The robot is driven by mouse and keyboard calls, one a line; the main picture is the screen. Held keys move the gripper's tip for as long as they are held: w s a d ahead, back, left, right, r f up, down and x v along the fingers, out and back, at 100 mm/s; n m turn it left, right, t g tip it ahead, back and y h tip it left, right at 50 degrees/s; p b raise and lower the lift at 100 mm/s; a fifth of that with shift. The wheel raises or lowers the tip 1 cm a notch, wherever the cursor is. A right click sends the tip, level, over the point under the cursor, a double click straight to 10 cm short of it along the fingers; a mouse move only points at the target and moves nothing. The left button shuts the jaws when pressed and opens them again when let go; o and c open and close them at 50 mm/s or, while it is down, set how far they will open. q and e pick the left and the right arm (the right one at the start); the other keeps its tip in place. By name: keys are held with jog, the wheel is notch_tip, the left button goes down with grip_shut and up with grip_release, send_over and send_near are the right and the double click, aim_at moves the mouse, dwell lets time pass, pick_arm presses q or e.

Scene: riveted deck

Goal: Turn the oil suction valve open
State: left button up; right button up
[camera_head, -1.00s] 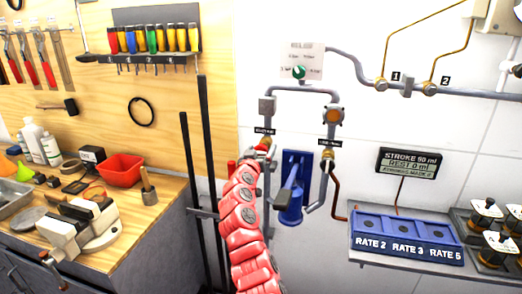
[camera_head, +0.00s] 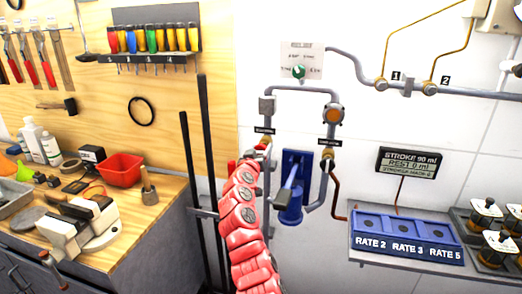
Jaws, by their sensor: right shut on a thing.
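My right arm, red and segmented, rises from the bottom middle to the left pipe of the wall plumbing. My right gripper (camera_head: 262,150) is at the small valve (camera_head: 266,140) below a black label on that pipe. It is shut on the valve's handle; the arm's end hides most of the fingers and handle. The label is too small to read, so the handle's exact angle and the valve's name cannot be told. A second, brass-coloured valve (camera_head: 328,157) sits under another label on the right pipe. My left gripper is not in view.
A blue pump (camera_head: 292,185) with a lever stands just right of my arm. A green knob (camera_head: 299,72) is on the panel above. A blue rate tray (camera_head: 405,235) is on a shelf at the right. The workbench (camera_head: 150,220) is at the left, with black poles beside it.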

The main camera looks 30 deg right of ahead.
jog(key=n, duration=0.3)
jog(key=shift+r+n+p, duration=0.1)
jog(key=shift+n+p, duration=0.25)
jog(key=shift+n, duration=0.05)
jog(key=n+p, duration=0.1)
jog(key=n, duration=0.3)
jog(key=shift+w+a+n+p, duration=0.1)
jog(key=shift+n+p, duration=0.2)
jog(key=shift+p, duration=0.1)
jog(key=n+p, duration=0.2)
jog(key=n, duration=0.3)
jog(key=shift+p, duration=0.4)
jog(key=shift+f+n+p, duration=0.15)
jog(key=shift+n+p, duration=0.3)
jog(key=shift+n, duration=0.55)
jog(key=shift+f+n+p, duration=0.1)
jog(key=shift+n+p, duration=0.35)
jog(key=shift+n, duration=0.55)
jog(key=o, duration=1.4)
